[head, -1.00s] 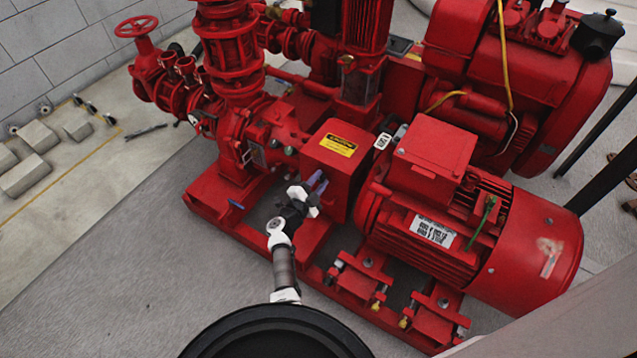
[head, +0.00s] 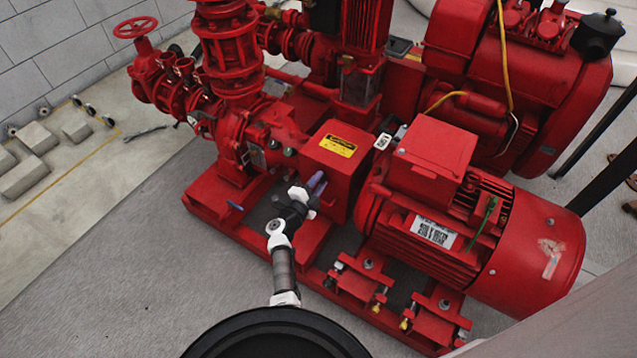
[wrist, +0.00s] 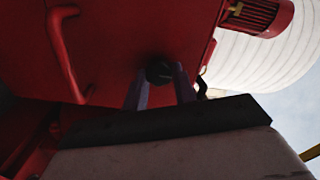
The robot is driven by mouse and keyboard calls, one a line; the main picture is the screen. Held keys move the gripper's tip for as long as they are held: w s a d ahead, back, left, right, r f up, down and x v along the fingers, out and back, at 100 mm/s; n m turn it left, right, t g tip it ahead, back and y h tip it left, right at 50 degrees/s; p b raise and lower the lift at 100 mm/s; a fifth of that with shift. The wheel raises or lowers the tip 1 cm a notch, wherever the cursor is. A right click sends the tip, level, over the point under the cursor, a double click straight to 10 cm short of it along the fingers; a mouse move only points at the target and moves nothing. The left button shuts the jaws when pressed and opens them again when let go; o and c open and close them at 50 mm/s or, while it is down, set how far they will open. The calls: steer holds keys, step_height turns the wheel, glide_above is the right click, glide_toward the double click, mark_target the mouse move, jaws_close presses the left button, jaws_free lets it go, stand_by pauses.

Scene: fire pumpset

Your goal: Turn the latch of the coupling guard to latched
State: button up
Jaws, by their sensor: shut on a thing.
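The coupling guard (head: 325,158) is a red box with a yellow label on top, between the pump and the motor. In the wrist view its red face (wrist: 115,35) fills the upper left. A dark round latch knob (wrist: 159,72) sits on that face. My gripper (head: 318,182) is at the guard's near side in the head view. In the wrist view my gripper (wrist: 160,78) has one purple finger on each side of the knob and is shut on it. The latch's turn position cannot be made out, and the gripper hides the knob in the head view.
A red bar handle (wrist: 60,50) stands out from the guard's face, left of the knob. The red motor (head: 440,230) is close on the right, and the pump (head: 250,140) on the left. The red base frame (head: 225,205) runs below. Grey floor (head: 110,260) is clear at front left.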

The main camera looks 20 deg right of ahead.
steer(key=o, duration=1)
steer(key=p+v, duration=0.6)
steer(key=v, duration=0.8)
steer(key=shift+p, duration=0.35)
